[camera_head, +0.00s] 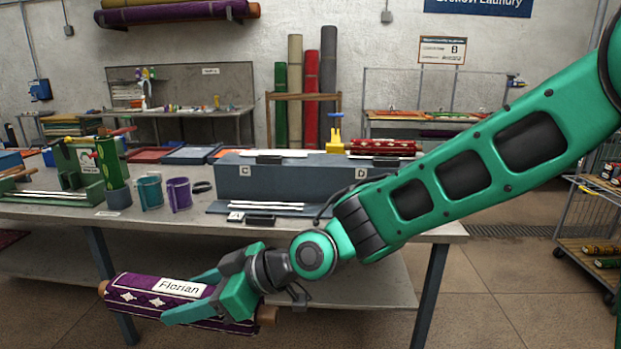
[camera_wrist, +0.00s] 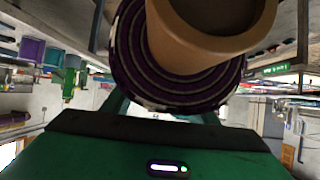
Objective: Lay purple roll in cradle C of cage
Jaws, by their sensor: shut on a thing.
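The purple roll (camera_head: 140,292) has a white pattern, a brown core and a white label reading "Florian". My gripper (camera_head: 193,298) is shut around it, in front of the table and below its top. The roll lies nearly level, its right part partly hidden by the fingers. In the wrist view the end of the purple roll (camera_wrist: 178,85) shows as a spiral around its core, close to the camera. A blue-grey stepped block (camera_head: 300,183) on the table, apparently the cage, carries plates C (camera_head: 244,170), D (camera_head: 361,172) and A. A red patterned roll (camera_head: 385,147) lies behind plate D.
The table's front edge (camera_head: 150,226) lies between the roll and the block. My arm covers the block's right side.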

